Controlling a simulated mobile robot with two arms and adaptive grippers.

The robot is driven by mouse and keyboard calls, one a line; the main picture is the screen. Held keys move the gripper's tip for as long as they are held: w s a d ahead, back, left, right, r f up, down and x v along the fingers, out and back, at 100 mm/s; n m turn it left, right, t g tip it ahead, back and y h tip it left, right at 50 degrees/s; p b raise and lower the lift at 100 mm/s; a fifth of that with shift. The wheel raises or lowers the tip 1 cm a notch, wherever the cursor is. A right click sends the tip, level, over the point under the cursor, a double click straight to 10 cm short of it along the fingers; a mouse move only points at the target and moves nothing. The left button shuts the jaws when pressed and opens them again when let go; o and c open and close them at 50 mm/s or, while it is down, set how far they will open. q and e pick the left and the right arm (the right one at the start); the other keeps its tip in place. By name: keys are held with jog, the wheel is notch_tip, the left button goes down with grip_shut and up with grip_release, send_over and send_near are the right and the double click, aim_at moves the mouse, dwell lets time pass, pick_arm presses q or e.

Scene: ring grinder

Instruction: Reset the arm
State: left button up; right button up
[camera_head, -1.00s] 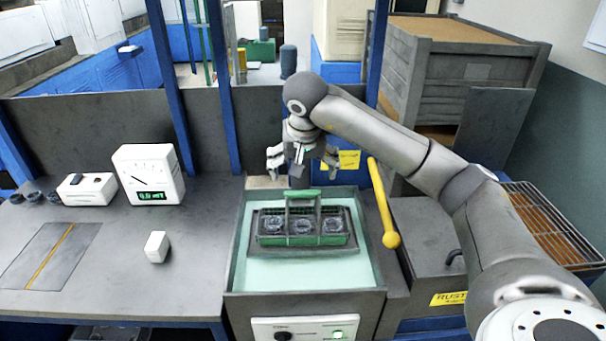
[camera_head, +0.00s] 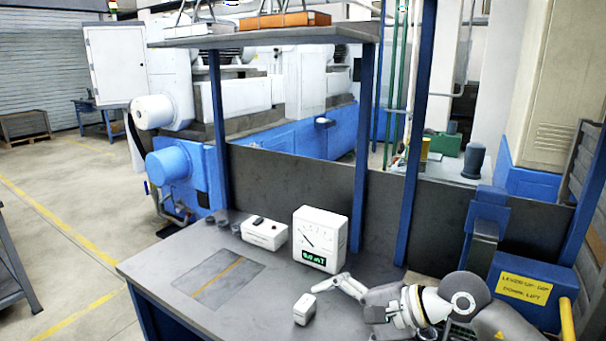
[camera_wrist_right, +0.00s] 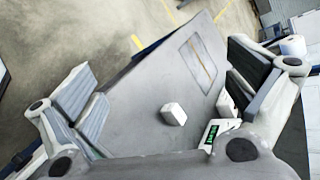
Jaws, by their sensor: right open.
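My right arm enters the head view from the lower right, and its gripper (camera_head: 345,302) is over the grey workbench (camera_head: 240,315), beside a small white block (camera_head: 304,309). The right wrist view shows this gripper (camera_wrist_right: 168,92) open, with its padded fingers wide apart at left and right. Nothing is held between them. The bench (camera_wrist_right: 140,115) and the white block (camera_wrist_right: 173,114) show in the gap. My left gripper is in neither view.
A white meter (camera_head: 320,238) with a green display and a white box (camera_head: 264,233) stand at the bench's back. A flat plate with a yellow line (camera_head: 217,279) lies at left. Blue posts (camera_head: 366,150) and a yellow handle (camera_head: 567,322) stand near the arm.

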jog(key=s+a+r+m+t+y, duration=0.3)
jog(key=a+r+m+y, duration=0.2)
jog(key=r+m+y, duration=0.3)
jog(key=w+d+r+m+t+h, duration=0.2)
jog(key=d+r+m+t+h, duration=0.3)
jog(key=m+t, duration=0.8)
jog(key=d+f+m+g+h, duration=0.1)
jog(key=d+f+m+h, duration=0.7)
jog(key=m, duration=0.6)
jog(key=d+f+m+g+h, duration=0.2)
jog(key=d+f+m+h, duration=0.6)
jog(key=m, duration=0.6)
jog(key=s+d+f+m+g, duration=0.1)
jog(key=s+f+m+g, duration=0.6)
jog(key=s+f, duration=0.5)
jog(key=s+a+f+m+g+y, duration=0.2)
jog(key=s+f+m+g, duration=0.35)
jog(key=s+f, duration=0.6)
notch_tip(320, 180, down, 25)
jog(key=s+n+g, duration=0.1)
jog(key=s+g, duration=0.1)
jog(key=s, duration=0.1)
jog(key=s+d+f+g, duration=0.1)
jog(key=s+d+f, duration=0.2)
jog(key=s+f, duration=1.3)
jog(key=shift+s+d+f+h+b, duration=0.2)
jog(key=shift+s+h+b, duration=0.1)
jog(key=shift+b, duration=0.15)
